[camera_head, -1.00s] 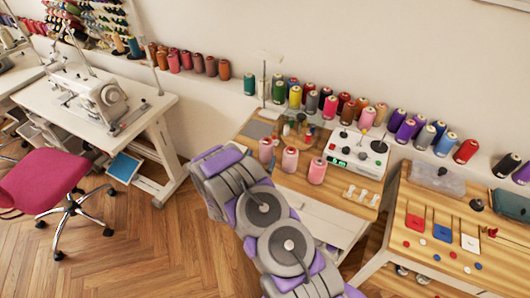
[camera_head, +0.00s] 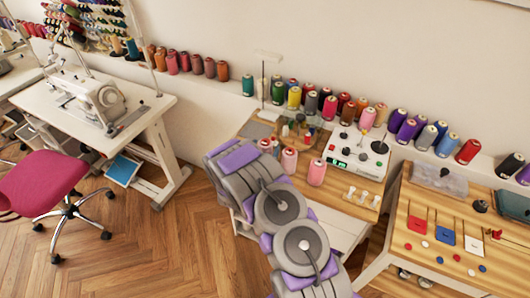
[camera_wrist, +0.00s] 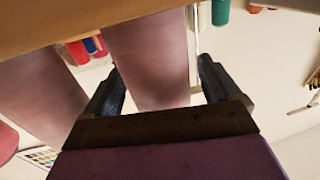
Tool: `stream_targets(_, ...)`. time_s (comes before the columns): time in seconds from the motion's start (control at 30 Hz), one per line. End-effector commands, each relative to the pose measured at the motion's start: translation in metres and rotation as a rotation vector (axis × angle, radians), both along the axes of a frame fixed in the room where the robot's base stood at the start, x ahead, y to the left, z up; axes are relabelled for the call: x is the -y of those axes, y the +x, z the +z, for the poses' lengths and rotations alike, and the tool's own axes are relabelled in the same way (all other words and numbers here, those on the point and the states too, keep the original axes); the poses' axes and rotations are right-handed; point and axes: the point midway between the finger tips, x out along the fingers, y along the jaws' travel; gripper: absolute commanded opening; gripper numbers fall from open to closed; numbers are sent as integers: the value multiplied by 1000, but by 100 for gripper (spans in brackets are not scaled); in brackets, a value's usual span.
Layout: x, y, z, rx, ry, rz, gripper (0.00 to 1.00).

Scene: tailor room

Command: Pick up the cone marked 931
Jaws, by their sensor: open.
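Three pink thread cones stand on the wooden table in the head view: a left one (camera_head: 265,145) partly hidden by my arm, a middle one (camera_head: 289,160) and a right one (camera_head: 317,173). No number is legible, so I cannot tell which is 931. My gripper (camera_wrist: 160,68) is open in the wrist view, whose picture is upside down. A pink cone (camera_wrist: 150,45) shows between its two dark fingers, with no visible grip. A second pink cone (camera_wrist: 40,90) is to the left. In the head view my arm hides the gripper.
A white control box (camera_head: 352,152) and small white pieces (camera_head: 361,195) share the table. Several coloured cones line the ledge (camera_head: 208,88) along the wall. A second table (camera_head: 420,215) stands to the right, a pink chair (camera_head: 42,180) to the left. Wooden floor (camera_head: 150,235) between is open.

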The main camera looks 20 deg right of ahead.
Motion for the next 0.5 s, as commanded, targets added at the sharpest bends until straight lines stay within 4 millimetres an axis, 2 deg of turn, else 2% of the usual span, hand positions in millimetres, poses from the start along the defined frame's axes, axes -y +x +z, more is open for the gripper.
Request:
stream_targets(0.07,0,0,0,0,0,0,84)
stream_targets(0.5,0,0,0,0,0,0,42)
